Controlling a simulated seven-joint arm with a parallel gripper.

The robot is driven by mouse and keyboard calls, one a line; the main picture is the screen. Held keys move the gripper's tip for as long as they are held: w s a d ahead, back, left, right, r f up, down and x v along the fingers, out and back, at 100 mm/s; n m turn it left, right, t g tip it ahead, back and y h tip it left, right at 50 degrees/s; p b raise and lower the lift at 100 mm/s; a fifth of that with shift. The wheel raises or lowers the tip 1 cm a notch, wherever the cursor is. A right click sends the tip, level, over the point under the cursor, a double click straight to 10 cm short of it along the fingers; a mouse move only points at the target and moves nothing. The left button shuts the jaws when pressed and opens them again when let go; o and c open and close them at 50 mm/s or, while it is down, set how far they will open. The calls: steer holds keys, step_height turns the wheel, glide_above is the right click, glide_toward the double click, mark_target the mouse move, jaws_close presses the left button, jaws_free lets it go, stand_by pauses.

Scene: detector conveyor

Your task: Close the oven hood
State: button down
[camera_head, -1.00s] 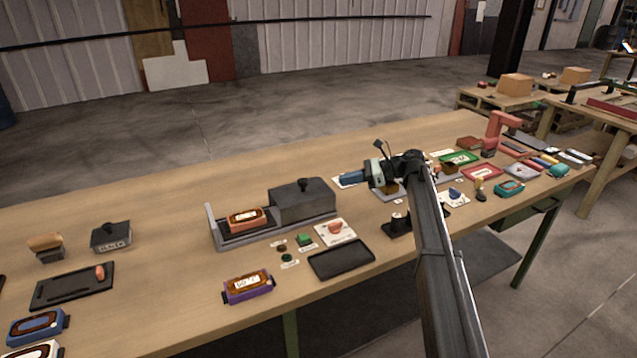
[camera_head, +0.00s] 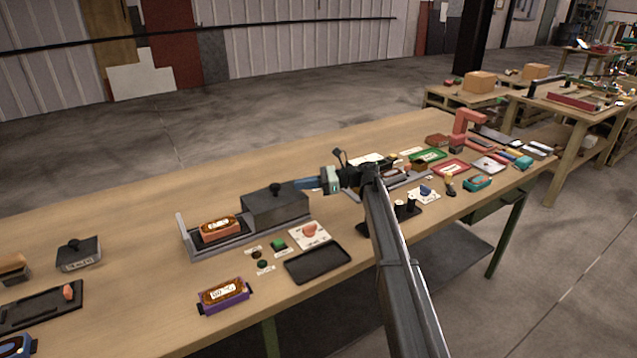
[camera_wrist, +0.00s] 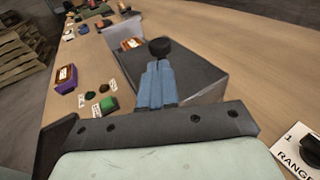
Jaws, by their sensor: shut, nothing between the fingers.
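The oven hood (camera_head: 262,212) is a dark grey box with a black knob (camera_head: 274,188) on top. It sits at the right end of a grey rail base (camera_head: 190,251). An orange detector block (camera_head: 219,227) lies uncovered on the left part of the base. My gripper (camera_head: 300,184) is shut and empty, with blue fingers just right of the knob. In the wrist view the fingertips (camera_wrist: 157,66) are close to the hood's knob (camera_wrist: 160,47); I cannot tell whether they touch. The hood (camera_wrist: 195,75) and orange block (camera_wrist: 131,43) also show there.
A black tray (camera_head: 318,263), a white card with a pink piece (camera_head: 310,233), small green pieces (camera_head: 278,244) and a purple-framed block (camera_head: 223,294) lie in front of the base. Behind the hood the wooden tabletop (camera_head: 130,205) is clear.

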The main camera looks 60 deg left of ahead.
mark_target(291, 195)
steer(key=shift+x, duration=2.05)
steer(key=s, duration=1.8)
steer(key=shift+s, duration=0.4)
steer(key=shift+s, duration=0.15)
steer(key=shift+d, duration=0.1)
steer(key=v, duration=1.4)
steer(key=shift+w, duration=0.5)
steer(key=shift+w, duration=0.1)
